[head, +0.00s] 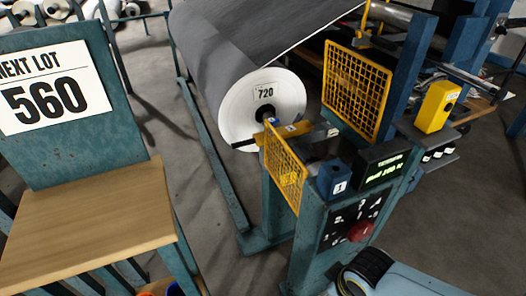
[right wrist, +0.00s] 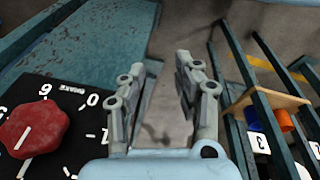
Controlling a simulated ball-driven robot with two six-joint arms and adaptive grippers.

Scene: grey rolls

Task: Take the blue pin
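A small blue cylinder, which may be the blue pin (right wrist: 253,118), stands beside an orange one (right wrist: 283,120) in a slatted teal rack at the right of the right wrist view. Blue (head: 175,290) and orange (head: 146,292) pieces show at the bottom edge of the head view, mostly cut off. My right gripper (right wrist: 160,75) is open and empty, with bare floor between its fingers; the blue cylinder is apart from it, to its right. In the head view only part of my right arm shows at the bottom. My left gripper is out of view.
A control panel with a red knob (head: 361,231) stands close by; the red knob also shows in the right wrist view (right wrist: 34,130). A blue block marked 1 (head: 335,181), yellow mesh guards (head: 355,92) and a large grey roll (head: 235,60) surround it. A wooden-topped desk (head: 90,225) is left.

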